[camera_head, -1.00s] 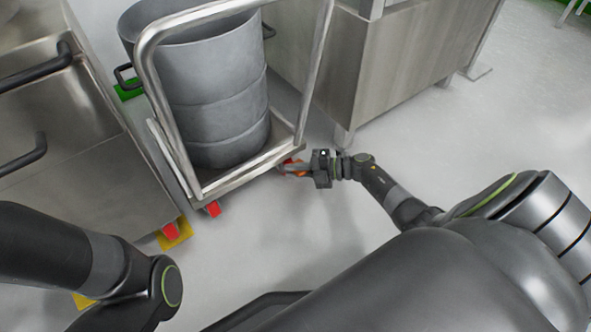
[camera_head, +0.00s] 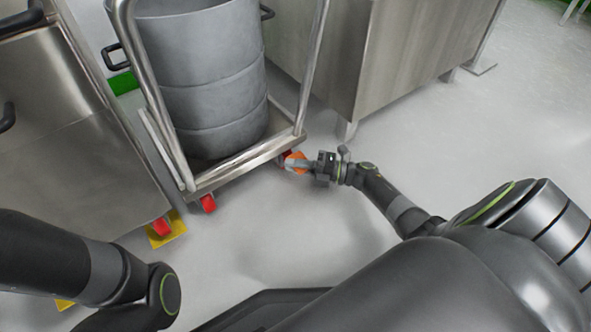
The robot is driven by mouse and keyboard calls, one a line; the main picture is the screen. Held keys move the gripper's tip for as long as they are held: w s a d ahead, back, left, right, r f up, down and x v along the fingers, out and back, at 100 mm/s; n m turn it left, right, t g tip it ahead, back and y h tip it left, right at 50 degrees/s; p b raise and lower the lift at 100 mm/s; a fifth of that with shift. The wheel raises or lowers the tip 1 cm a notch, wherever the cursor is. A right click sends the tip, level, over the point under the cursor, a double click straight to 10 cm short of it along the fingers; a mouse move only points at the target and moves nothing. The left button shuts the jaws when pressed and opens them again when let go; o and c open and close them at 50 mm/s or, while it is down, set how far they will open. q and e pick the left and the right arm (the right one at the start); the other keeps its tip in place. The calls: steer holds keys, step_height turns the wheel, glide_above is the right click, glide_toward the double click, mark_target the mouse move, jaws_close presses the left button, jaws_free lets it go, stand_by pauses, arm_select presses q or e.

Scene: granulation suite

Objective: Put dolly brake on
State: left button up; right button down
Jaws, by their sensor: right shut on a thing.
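The dolly (camera_head: 236,169) is a low metal frame with a tall tubular handle, and a grey drum (camera_head: 211,85) stands on it. A red caster (camera_head: 208,203) shows under its front left corner. An orange part, likely the brake pedal (camera_head: 297,162), shows at its front right corner, with some red beside it. My right gripper (camera_head: 301,163) reaches in from the right at floor height and is shut on this orange part; its fingertips partly hide it. My left arm shows at lower left, but its gripper is out of view.
A steel cabinet (camera_head: 85,150) on red casters stands close on the left, with yellow pads (camera_head: 166,229) at its wheels. Another steel cabinet (camera_head: 420,50) stands behind the dolly to the right. The floor (camera_head: 240,250) in front is clear.

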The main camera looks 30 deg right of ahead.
steer(key=shift+f+n+t+y, duration=0.35)
steer(key=shift+n+y, duration=0.25)
steer(key=shift+n, duration=0.2)
steer(key=c, duration=1.8)
jaws_free()
steer(key=shift+s+d+f, duration=0.1)
steer(key=shift+s+d, duration=0.2)
steer(key=shift+d, duration=0.2)
steer(key=v, duration=0.4)
steer(key=r+v, duration=0.1)
steer(key=v, duration=0.4)
steer(key=r+p+v, duration=0.1)
steer(key=v, duration=0.3)
steer(key=shift+s+d, duration=0.35)
steer(key=shift+d, duration=0.1)
